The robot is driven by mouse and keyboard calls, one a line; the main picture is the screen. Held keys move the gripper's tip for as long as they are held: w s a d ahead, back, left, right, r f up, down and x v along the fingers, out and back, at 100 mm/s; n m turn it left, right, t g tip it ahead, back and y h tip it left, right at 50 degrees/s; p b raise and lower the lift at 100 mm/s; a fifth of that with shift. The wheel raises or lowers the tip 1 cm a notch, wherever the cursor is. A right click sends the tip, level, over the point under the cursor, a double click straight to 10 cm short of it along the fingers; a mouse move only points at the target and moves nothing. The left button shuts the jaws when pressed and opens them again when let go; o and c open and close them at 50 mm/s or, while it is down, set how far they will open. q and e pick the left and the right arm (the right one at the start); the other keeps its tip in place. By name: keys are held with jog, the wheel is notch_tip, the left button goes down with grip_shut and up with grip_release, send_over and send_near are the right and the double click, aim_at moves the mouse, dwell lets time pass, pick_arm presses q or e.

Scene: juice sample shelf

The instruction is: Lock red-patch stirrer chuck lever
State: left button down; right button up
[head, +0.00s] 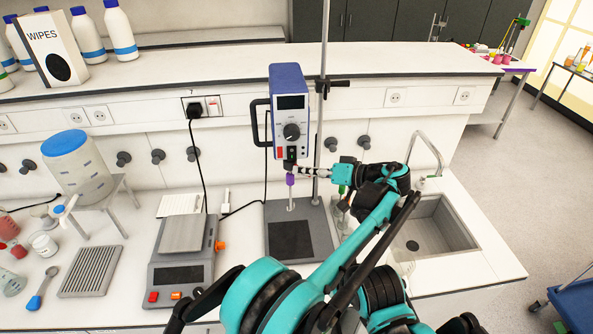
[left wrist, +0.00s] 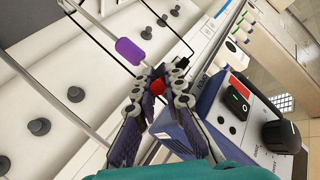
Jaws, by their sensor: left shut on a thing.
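The stirrer (head: 290,110) is a blue and white motor head with a dark display and a black knob, on a rod stand. Its chuck area (head: 290,166) is just below the motor head. A purple piece (head: 291,180) on the shaft hangs under it and also shows in the left wrist view (left wrist: 130,50). My left gripper (head: 300,170) reaches in from the right at chuck height. In the left wrist view my left gripper (left wrist: 158,85) is shut on a small red lever end (left wrist: 157,87); the rest of the lever is mostly hidden by the fingers. My right gripper does not show.
The stirrer's dark base plate (head: 318,225) stands on the bench. A balance (head: 183,255) is to its left, and a sink (head: 437,235) to its right. A stand rod (head: 323,100) rises close behind the motor head. A black cable hangs left of the stirrer.

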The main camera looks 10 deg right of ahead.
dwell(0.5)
pick_arm(q)
jog(key=c, duration=1.6)
grip_release()
jog(key=shift+w, duration=0.1)
